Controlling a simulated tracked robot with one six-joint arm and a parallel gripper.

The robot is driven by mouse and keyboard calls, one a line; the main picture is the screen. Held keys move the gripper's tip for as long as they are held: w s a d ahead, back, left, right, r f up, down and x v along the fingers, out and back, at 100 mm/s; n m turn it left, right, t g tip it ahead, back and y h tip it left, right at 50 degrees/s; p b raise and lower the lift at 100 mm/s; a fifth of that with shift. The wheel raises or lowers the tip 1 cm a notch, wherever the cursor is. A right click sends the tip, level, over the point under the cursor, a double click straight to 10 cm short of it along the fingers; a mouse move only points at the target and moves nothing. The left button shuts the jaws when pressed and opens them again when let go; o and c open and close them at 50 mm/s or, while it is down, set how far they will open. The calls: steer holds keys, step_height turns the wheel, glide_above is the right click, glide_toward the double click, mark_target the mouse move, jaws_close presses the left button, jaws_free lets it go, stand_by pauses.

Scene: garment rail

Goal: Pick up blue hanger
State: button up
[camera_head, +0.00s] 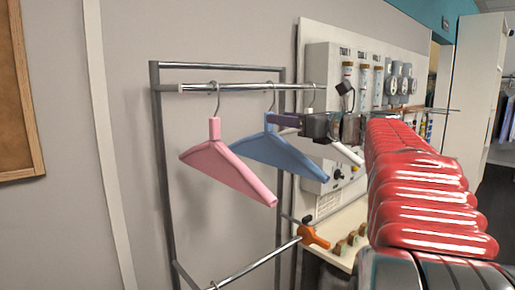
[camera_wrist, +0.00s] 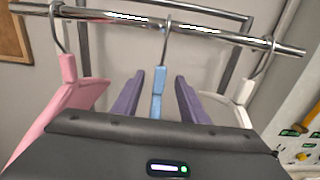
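The blue hanger (camera_head: 283,156) hangs by its hook from the rail, between a pink and a white hanger. In the wrist view the blue hanger's neck (camera_wrist: 158,92) stands upright between the two purple fingers of my gripper (camera_wrist: 155,97). A gap shows on both sides of the neck, so the fingers are open. In the head view my gripper (camera_head: 284,120) is at the blue hanger's neck, just below the hook. The lower part of the blue hanger is hidden behind my gripper body in the wrist view.
The pink hanger (camera_head: 228,170) hangs to the left and the white hanger (camera_wrist: 244,98) close to the right. The metal rail (camera_wrist: 170,25) runs just above the fingers. A panel with gauges (camera_head: 345,110) stands behind on the right.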

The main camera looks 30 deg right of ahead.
mark_target(269, 124)
steer(key=shift+w+a, duration=0.1)
steer(key=shift+w, duration=0.4)
steer(key=shift+w+a, duration=0.15)
steer(key=shift+w, duration=1.15)
steer(key=shift+w+a, duration=0.15)
steer(key=shift+w, duration=1.1)
steer(key=shift+c, duration=0.6)
jaws_close()
